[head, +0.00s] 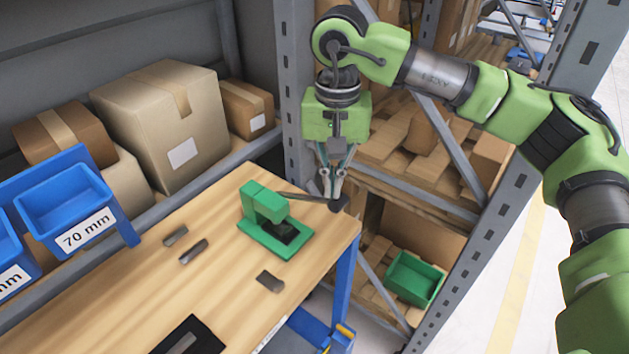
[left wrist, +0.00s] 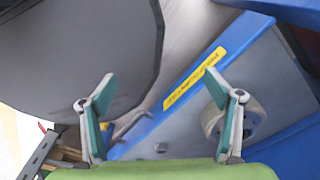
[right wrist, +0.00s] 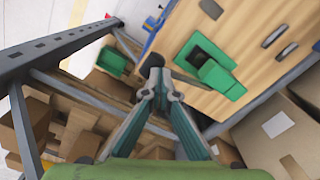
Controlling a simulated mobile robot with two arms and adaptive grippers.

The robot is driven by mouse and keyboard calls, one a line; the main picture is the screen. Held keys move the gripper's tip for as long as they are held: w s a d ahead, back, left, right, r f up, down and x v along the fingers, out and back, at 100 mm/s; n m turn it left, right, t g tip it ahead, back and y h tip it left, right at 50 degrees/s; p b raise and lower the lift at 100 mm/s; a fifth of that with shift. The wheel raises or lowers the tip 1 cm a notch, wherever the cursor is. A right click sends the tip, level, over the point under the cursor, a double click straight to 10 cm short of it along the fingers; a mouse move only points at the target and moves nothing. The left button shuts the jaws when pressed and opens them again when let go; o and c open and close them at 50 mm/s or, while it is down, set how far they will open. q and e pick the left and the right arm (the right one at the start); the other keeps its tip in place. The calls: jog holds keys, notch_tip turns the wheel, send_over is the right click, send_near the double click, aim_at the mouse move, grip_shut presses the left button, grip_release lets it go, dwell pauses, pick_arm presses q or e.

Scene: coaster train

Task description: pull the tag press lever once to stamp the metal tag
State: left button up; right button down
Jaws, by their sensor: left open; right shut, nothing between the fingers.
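The green tag press (head: 265,222) stands on the wooden bench near its right corner and also shows in the right wrist view (right wrist: 213,75). Its thin dark lever (head: 305,197) sticks out to the right and ends in a black knob (head: 340,204). My right gripper (head: 333,193) is shut, pointing down, with its fingertips right at the knob; I cannot tell whether they touch it. In the right wrist view the knob (right wrist: 153,62) shows just beyond the fingertips. A dark plate (head: 284,231) lies on the press bed; its detail is unclear. My left gripper (left wrist: 160,85) is open and empty.
Several small dark metal pieces (head: 269,281) lie on the bench (head: 150,280), and a black tray (head: 190,340) is at its front. Blue bins (head: 65,195) and cardboard boxes (head: 165,120) stand behind. A grey rack post (head: 292,100) rises close to my right gripper.

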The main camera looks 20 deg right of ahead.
aim_at(338, 205)
jog(key=shift+f, duration=0.2)
jog(key=shift+s+d+f+b, duration=0.15)
jog(key=shift+s+f+b, duration=0.05)
jog(key=shift+f+b, duration=0.4)
jog(key=shift+s+d+f+b, duration=0.15)
jog(key=shift+s+f+b, duration=0.05)
jog(key=shift+f+b, duration=0.4)
jog(key=shift+s+d+f+b, duration=0.15)
jog(key=shift+s+f+b, duration=0.05)
jog(key=shift+f+b, duration=0.75)
notch_tip(338, 205, up, 13)
jog(key=p, duration=0.8)
dwell(0.7)
